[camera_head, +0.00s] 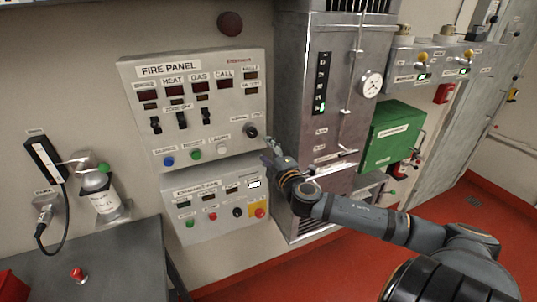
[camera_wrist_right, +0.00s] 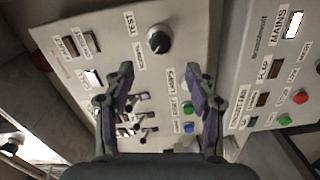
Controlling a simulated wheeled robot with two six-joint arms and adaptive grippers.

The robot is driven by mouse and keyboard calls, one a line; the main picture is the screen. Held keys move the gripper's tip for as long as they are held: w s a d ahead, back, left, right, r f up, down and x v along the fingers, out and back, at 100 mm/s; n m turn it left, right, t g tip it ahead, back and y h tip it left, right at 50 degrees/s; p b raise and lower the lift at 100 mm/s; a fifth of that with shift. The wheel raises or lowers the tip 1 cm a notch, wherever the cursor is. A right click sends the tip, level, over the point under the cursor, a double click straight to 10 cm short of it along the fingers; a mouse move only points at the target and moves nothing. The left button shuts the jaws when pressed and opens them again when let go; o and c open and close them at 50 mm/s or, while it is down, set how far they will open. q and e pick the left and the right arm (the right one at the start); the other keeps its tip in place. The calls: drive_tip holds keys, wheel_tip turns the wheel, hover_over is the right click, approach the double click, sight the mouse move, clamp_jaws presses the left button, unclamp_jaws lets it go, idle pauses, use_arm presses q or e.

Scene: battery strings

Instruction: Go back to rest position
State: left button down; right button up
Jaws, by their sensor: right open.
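My right gripper (camera_head: 274,158) is in front of the lower right corner of the grey fire panel (camera_head: 190,105), close to its black rotary knob (camera_head: 250,131). In the right wrist view the gripper (camera_wrist_right: 161,82) has its two fingers spread apart with nothing between them. The knob (camera_wrist_right: 158,40) lies beyond the fingertips, apart from them. My right arm reaches in from the lower right. My left gripper does not show in either view.
A lower control panel (camera_head: 215,203) hangs under the fire panel. A tall metal cabinet (camera_head: 312,75) and a green box (camera_head: 394,134) stand to the right. A grey table (camera_head: 105,265) is at lower left. Red floor (camera_head: 485,215) lies open at right.

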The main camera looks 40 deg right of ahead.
drive_tip(key=shift+s+a, duration=0.35)
drive_tip(key=shift+s, duration=0.1)
idle(0.3)
